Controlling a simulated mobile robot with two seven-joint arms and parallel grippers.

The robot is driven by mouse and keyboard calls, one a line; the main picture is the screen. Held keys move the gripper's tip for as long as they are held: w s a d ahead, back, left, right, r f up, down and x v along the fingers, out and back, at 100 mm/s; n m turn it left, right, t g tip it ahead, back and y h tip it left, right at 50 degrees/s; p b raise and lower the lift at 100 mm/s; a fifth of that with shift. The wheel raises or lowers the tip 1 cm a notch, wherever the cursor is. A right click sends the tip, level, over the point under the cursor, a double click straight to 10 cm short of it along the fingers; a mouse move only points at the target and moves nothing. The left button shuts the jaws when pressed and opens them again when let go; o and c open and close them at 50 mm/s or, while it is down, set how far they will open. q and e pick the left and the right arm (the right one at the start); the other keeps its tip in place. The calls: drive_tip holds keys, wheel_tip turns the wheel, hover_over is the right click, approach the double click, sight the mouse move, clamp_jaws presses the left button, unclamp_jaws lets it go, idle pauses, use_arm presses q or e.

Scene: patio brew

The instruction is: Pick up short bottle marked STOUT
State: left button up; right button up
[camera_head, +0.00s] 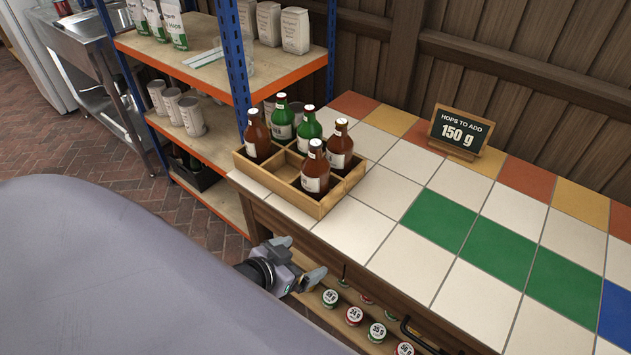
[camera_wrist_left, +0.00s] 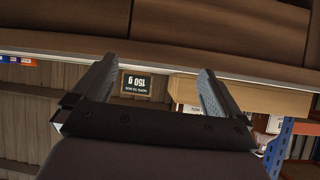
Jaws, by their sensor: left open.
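Several bottles stand upright in a wooden crate (camera_head: 322,206) on the tiled counter. In the head view they are a brown bottle (camera_head: 257,138) at the left, a green bottle (camera_head: 283,118) at the back, another green bottle (camera_head: 309,129), a brown bottle (camera_head: 339,148) at the right and a brown bottle (camera_head: 315,172) in front. Their pale labels are too small to read, so I cannot tell which is STOUT. My left gripper (camera_head: 303,260) is open and empty, below and in front of the crate, beside the counter's front edge. It also shows in the wrist view (camera_wrist_left: 156,68).
A chalkboard sign (camera_head: 459,132) reading 150 g stands at the counter's back, also in the wrist view (camera_wrist_left: 137,84). Round labelled lids (camera_head: 354,315) sit under the counter edge. A shelf (camera_head: 200,70) with packets and cans stands left. The counter right of the crate is clear.

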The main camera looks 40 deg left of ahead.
sight(307, 177)
use_arm(q)
drive_tip(key=w+a+r, duration=0.2)
drive_tip(key=w+r, duration=0.1)
drive_tip(key=w+a+r+t+b, duration=0.1)
drive_tip(key=w+a+r, duration=0.2)
drive_tip(key=w, duration=0.1)
drive_tip(key=w+a+r+t, duration=0.1)
drive_tip(key=w+a+r, duration=0.1)
drive_tip(key=w+r, duration=0.1)
drive_tip(key=shift+w+a+r+b, duration=0.15)
drive_tip(key=shift+w+a+b, duration=0.1)
drive_tip(key=shift+a+b, duration=0.15)
drive_tip(key=shift+w+a+r+h, duration=0.1)
drive_tip(key=shift+w+r+h, duration=0.05)
drive_tip(key=shift+w+h, duration=0.15)
drive_tip(key=shift+w+f, duration=0.2)
drive_tip(key=shift+w, duration=0.35)
drive_tip(key=shift+x, duration=2.75)
drive_tip(key=shift+a+f, duration=0.15)
drive_tip(key=c, duration=1.4)
drive_tip(key=shift+c, duration=0.4)
drive_tip(key=shift+r, duration=0.25)
